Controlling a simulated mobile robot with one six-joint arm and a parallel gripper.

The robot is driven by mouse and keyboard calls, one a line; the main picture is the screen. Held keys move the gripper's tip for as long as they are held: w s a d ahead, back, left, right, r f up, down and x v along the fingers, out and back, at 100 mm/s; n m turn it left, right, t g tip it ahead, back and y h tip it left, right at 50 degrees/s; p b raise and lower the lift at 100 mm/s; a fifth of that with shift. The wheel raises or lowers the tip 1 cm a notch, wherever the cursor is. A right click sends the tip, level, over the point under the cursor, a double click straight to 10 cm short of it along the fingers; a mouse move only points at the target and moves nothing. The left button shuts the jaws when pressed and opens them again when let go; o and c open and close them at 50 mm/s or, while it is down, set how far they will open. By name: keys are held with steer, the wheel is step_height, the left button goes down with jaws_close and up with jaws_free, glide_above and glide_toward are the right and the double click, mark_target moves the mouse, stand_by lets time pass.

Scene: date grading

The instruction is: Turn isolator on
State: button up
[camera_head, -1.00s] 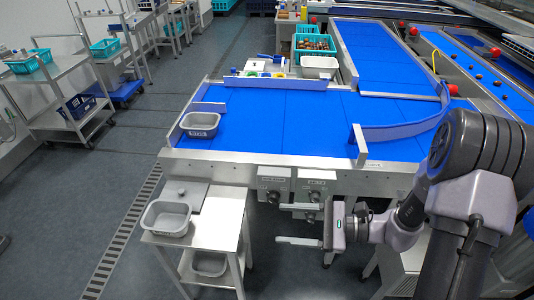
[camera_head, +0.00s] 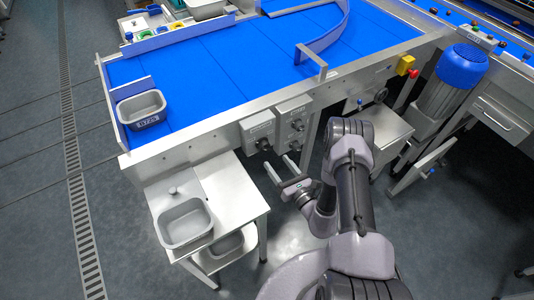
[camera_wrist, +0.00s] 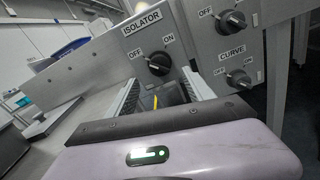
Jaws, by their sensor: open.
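The isolator (camera_wrist: 158,63) is a black rotary knob on a grey box labelled ISOLATOR, with OFF at its left and ON at its upper right. Its pointer seems turned towards OFF, but the mark is small. In the head view, the isolator box (camera_head: 257,128) is the left of two boxes on the conveyor's front side. My gripper (camera_head: 281,168) is open and empty, its two fingers pointing at the boxes, just below and in front of the isolator. In the wrist view the fingers (camera_wrist: 162,88) lie either side of and below the knob, apart from it.
A second box with two knobs, the lower labelled CURVE (camera_wrist: 238,79), stands close at the right. A steel side table (camera_head: 228,190) with a grey tub (camera_head: 185,222) is left of my gripper. The blue belt (camera_head: 215,70) lies above, holding another grey tub (camera_head: 141,108).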

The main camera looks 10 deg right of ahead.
mark_target(267, 150)
steer(key=b+x, duration=0.1)
steer(key=x, duration=0.6)
steer(key=shift+w+a, duration=0.1)
steer(key=shift+w, duration=0.1)
jaws_close()
steer(key=shift+b, duration=0.3)
